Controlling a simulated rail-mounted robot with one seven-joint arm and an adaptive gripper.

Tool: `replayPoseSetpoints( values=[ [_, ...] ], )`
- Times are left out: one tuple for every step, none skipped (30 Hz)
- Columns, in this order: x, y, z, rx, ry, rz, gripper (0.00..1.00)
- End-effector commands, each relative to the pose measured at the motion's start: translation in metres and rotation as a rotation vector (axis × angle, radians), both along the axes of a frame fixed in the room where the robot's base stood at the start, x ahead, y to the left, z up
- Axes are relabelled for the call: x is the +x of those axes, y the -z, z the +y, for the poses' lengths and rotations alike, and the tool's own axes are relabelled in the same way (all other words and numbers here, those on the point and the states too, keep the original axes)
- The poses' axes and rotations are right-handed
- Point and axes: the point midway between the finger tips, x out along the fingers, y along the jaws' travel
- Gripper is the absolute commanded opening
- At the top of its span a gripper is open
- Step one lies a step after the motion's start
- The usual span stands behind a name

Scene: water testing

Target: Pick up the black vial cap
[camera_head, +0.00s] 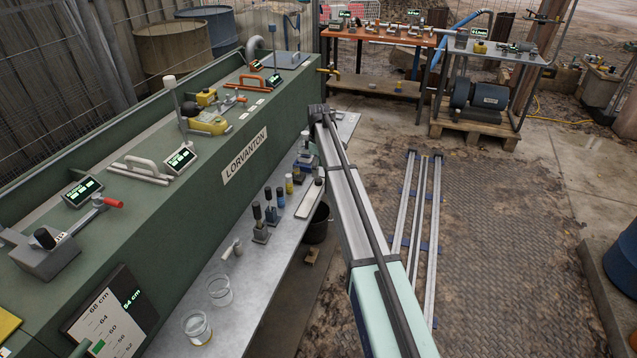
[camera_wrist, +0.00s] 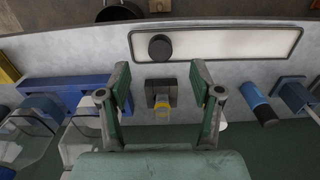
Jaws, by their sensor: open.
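The black vial cap (camera_wrist: 160,47) is a dark round disc lying near the left end of a long white tray (camera_wrist: 235,44) in the wrist view. In the head view the cap (camera_head: 318,181) is a small dark spot at the far end of the tray (camera_head: 307,201). My gripper (camera_wrist: 161,80) is open and empty, its two green-and-grey fingers apart. In the wrist view, the cap lies above the gap between the fingertips, clear of both. A small vial with yellow contents (camera_wrist: 162,108) stands in a dark holder between the fingers.
A blue stand (camera_wrist: 80,90) and clear glassware (camera_wrist: 28,140) are at left. In the head view, two glass beakers (camera_head: 197,327) sit on the near bench, beside the green LORVANTON cabinet (camera_head: 240,190).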

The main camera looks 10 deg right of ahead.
Motion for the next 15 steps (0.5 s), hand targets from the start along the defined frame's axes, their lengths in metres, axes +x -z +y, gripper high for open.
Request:
replayPoseSetpoints(
  values=[
    [0.0, 0.004, 0.0, 0.0, 0.0, 0.001, 0.65],
    [0.0, 0.007, 0.0, 0.0, 0.0, 0.001, 0.65],
    [0.0, 0.012, 0.001, 0.0, 0.0, 0.001, 0.65],
    [0.0, 0.016, 0.001, 0.0, 0.0, 0.001, 0.65],
    [0.0, 0.02, 0.001, 0.0, 0.0, 0.001, 0.65],
    [0.0, 0.026, 0.001, 0.0, 0.0, 0.002, 0.65],
    [0.0, 0.03, 0.001, 0.0, 0.0, 0.002, 0.65],
    [0.0, 0.034, 0.001, 0.0, 0.0, 0.002, 0.65],
    [0.0, 0.039, 0.001, 0.0, 0.0, 0.001, 0.65],
    [0.0, 0.043, 0.001, 0.0, 0.0, 0.001, 0.65],
    [0.0, 0.045, 0.001, 0.0, 0.0, 0.001, 0.65],
    [0.0, 0.048, 0.001, 0.0, 0.0, 0.001, 0.65],
    [0.0, 0.049, 0.001, 0.0, 0.0, 0.001, 0.65],
    [0.0, 0.05, 0.001, 0.0, 0.0, 0.0, 0.65],
    [0.0, 0.05, 0.001, 0.0, 0.0, 0.0, 0.65]
  ],
)
